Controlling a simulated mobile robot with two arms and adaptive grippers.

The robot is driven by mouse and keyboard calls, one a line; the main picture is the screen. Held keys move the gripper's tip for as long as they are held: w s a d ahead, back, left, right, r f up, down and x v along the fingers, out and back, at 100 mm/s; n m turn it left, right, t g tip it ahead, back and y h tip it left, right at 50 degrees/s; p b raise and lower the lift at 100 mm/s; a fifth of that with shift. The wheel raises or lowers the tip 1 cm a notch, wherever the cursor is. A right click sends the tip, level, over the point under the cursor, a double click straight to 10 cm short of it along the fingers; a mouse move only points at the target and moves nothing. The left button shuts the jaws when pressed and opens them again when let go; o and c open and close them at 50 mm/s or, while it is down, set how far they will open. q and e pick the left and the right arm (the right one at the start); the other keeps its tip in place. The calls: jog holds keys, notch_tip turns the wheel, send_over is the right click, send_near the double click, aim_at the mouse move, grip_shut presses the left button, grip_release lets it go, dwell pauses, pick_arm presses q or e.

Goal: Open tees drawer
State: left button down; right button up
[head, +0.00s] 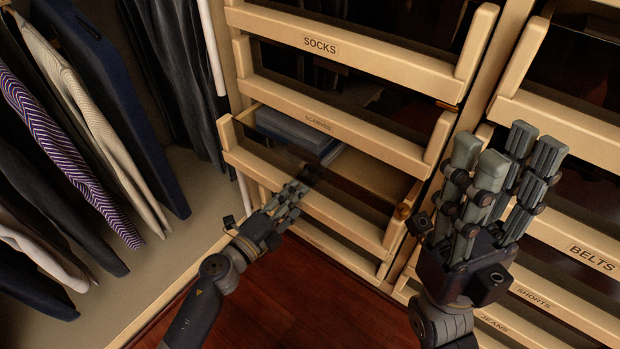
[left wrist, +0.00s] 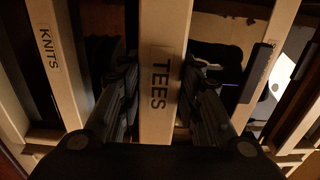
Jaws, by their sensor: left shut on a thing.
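The tees drawer (head: 345,218) is a pale wooden drawer front below the scarves drawer. It stands forward of the fronts above, and folded light and blue cloth (head: 290,130) shows behind it. Its TEES label (left wrist: 160,78) shows in the left wrist view; in the head view my gripper is in front of the drawer. My left gripper (head: 292,192) is shut on the drawer front, with one finger on each side of the board in the left wrist view. My right gripper (head: 508,150) is open and empty, raised in front of the right-hand drawers.
The socks drawer (head: 370,54) and scarves drawer (head: 350,133) are above. The belts drawer (head: 570,238) is at right, with shorts and jeans drawers below it. Hanging clothes (head: 60,140) fill the left. The red-brown floor (head: 300,300) in front is clear.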

pick_arm(q)
jog(key=v, duration=2)
jog(key=shift+f, duration=0.1)
jog(key=c, duration=1.2)
grip_release()
jog(key=shift+o, duration=0.2)
jog(key=v, duration=1.2)
